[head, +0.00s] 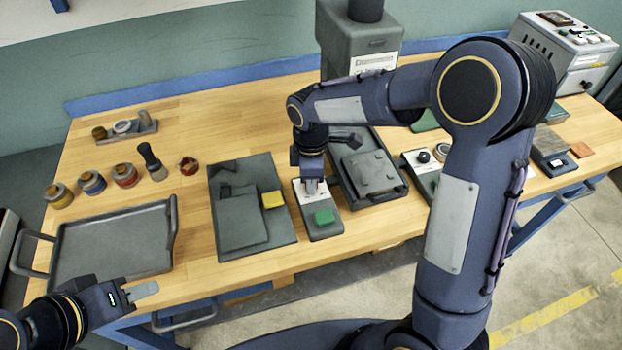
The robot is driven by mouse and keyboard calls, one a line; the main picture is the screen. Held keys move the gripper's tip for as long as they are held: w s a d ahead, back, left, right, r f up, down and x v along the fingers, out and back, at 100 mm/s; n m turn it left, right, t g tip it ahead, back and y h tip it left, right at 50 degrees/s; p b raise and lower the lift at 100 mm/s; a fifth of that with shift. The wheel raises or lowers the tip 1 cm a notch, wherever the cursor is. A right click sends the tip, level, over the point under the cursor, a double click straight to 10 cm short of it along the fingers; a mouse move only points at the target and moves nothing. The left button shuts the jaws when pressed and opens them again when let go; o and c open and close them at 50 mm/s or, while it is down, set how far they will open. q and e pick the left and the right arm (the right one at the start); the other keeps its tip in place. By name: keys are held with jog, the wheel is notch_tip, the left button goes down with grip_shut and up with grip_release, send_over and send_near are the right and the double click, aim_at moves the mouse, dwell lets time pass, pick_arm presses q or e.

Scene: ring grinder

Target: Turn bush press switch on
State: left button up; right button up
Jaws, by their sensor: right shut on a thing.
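The bush press (350,50) stands at the back middle of the bench. In front of it is a small grey switch box (326,232) with a light top plate and a green button (324,216). My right gripper (311,188) points down over the far part of this box, just beyond the green button. It is shut on a small part there, seemingly the switch, which the fingers mostly hide. My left gripper (143,290) is at the lower left, in front of the bench edge and away from the box. Its finger gap cannot be made out.
A dark mat (283,225) with a yellow block (273,200) lies left of the box. A grey press base (372,172) is close on its right. A second control box (418,161) stands further right. A grey tray (115,245) and several small jars are at left.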

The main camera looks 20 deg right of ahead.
jog(key=m, duration=0.5)
jog(key=shift+b, duration=0.4)
jog(key=shift+m, duration=0.4)
jog(key=o, duration=1)
jog(key=shift+r, duration=0.1)
notch_tip(320, 180, up, 7)
jog(key=shift+r, duration=0.35)
jog(key=shift+d, duration=0.1)
